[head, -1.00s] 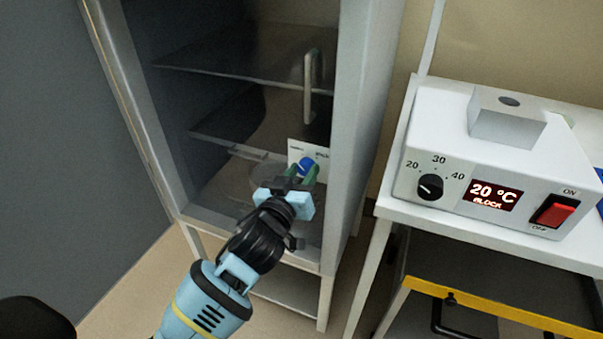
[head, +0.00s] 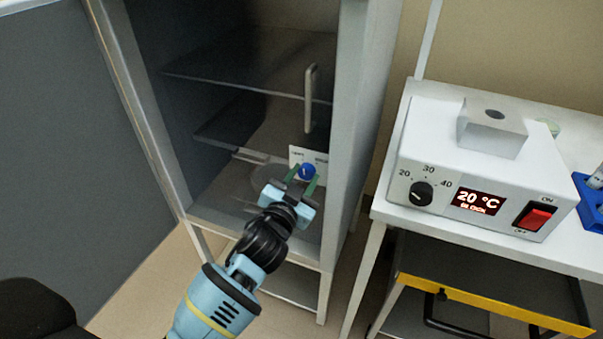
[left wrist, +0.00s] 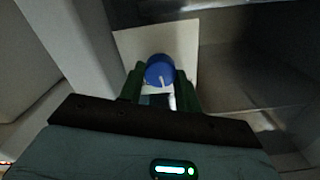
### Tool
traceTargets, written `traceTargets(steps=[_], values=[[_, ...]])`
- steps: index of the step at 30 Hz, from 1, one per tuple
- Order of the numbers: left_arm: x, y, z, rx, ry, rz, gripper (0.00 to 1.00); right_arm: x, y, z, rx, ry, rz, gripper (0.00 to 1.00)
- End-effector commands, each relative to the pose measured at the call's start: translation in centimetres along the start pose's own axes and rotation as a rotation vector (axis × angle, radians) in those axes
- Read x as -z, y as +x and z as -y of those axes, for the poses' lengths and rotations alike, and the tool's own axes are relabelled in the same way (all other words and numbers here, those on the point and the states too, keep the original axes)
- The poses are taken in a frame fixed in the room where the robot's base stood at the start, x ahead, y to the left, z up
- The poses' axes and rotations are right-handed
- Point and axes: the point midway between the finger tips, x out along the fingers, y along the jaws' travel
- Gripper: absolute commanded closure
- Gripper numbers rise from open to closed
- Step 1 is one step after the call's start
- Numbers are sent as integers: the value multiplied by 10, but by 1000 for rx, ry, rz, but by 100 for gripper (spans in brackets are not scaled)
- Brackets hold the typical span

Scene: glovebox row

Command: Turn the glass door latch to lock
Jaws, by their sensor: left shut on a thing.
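The latch is a blue round knob (head: 306,171) on a white label plate (head: 297,153), low on the right side of the cabinet's glass door (head: 260,110). The plate carries small print on both sides that I cannot read surely. In the left wrist view the knob (left wrist: 159,70) shows a short white pointer mark on its lower part. My left gripper (head: 302,180) has its two green fingers shut on the knob, one on each side; the left wrist view shows this too (left wrist: 161,85). The knob's lower part is partly hidden by the gripper. My right gripper is not in view.
A vertical door handle (head: 310,98) stands above the latch. A white heating block (head: 470,190) reading 20 °C sits on a bench at the right, over a yellow-edged drawer (head: 490,300). A grey panel (head: 60,130) fills the left. Some floor shows below the cabinet.

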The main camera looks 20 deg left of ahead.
Motion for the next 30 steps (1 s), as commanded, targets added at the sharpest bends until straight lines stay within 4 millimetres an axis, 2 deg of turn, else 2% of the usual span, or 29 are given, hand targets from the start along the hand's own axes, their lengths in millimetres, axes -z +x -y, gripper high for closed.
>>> traceTargets(steps=[18, 30], values=[[2, 0, 0, 1, 584, -2, 89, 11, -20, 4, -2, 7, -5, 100], [1, 0, -1, 0, 860, -3, 90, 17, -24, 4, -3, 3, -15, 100]])
